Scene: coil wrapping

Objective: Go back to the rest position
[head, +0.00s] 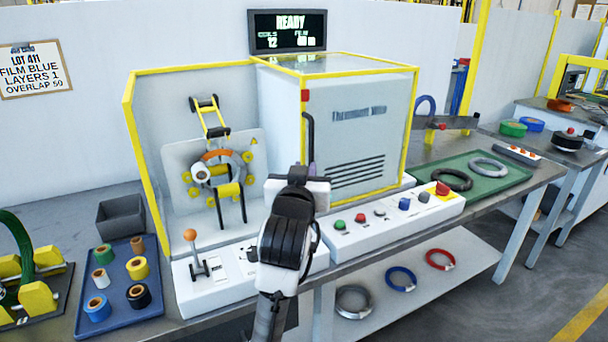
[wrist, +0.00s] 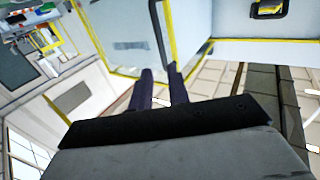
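My gripper (head: 311,170) is raised in front of the wrapping machine, by the left edge of its white cabinet (head: 360,130). My arm hides most of the gripper in the head view. In the wrist view two dark fingers (wrist: 160,76) stand a little apart with nothing between them, so it is open and empty. A grey coil (head: 240,163) with an orange patch sits among the yellow rollers in the machine's open bay. The display (head: 288,31) above reads READY.
A control panel (head: 395,215) with buttons lies in front of the cabinet, and a lever (head: 193,250) stands left of my arm. A blue tray (head: 110,285) of film rolls is at left. A green tray (head: 515,172) with two coils is at right. Several coils lie on the lower shelf (head: 470,272).

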